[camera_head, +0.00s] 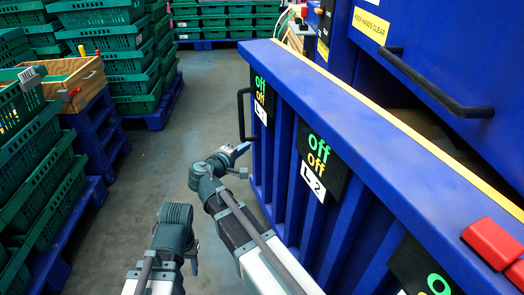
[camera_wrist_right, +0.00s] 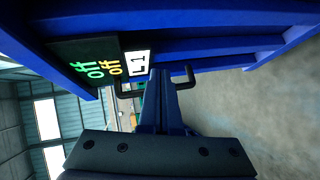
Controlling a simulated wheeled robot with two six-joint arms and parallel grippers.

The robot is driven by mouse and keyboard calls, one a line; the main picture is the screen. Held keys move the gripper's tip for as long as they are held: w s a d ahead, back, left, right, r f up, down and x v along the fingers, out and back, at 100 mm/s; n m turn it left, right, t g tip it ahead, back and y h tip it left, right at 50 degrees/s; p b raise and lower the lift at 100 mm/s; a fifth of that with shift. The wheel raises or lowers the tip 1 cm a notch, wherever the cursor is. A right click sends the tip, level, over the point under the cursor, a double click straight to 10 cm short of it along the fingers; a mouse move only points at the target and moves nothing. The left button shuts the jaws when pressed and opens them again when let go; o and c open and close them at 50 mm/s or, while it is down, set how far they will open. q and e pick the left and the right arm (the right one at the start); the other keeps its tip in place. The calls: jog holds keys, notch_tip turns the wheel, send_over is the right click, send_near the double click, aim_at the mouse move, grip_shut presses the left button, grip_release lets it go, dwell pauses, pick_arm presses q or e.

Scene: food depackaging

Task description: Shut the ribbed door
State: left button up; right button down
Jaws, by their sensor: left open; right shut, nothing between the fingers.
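The ribbed door (camera_head: 283,150) is a blue panel with upright ribs and "off" displays, running along the right of the head view. A black bar handle (camera_head: 242,115) stands out at its far end. It also shows in the right wrist view (camera_wrist_right: 188,76). My right gripper (camera_head: 240,150) is shut and empty, near the handle and the L1 label. Its closed fingers (camera_wrist_right: 160,88) overlap the handle in the right wrist view; I cannot tell whether they touch. My left gripper (camera_head: 193,264) is open, low in front of the door and apart from it.
Green crates (camera_head: 110,40) are stacked on blue pallets at the left, with a wooden box (camera_head: 62,80) among them. Grey floor (camera_head: 185,110) between crates and door is clear. Another black handle (camera_head: 435,85) sits on the blue machine behind. Red blocks (camera_head: 492,242) sit at lower right.

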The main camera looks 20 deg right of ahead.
jog(key=w+f+n+t+b, duration=0.2)
jog(key=w+f+b, duration=0.1)
jog(key=w+b, duration=0.1)
jog(key=t+h+b, duration=0.1)
send_near(266, 123)
jog(key=w, duration=0.4)
jog(key=d, duration=0.3)
jog(key=shift+s+r, duration=0.1)
pick_arm(q)
notch_tip(266, 123, down, 8)
jog(key=shift+r, duration=0.25)
pick_arm(e)
jog(key=shift+d, duration=0.45)
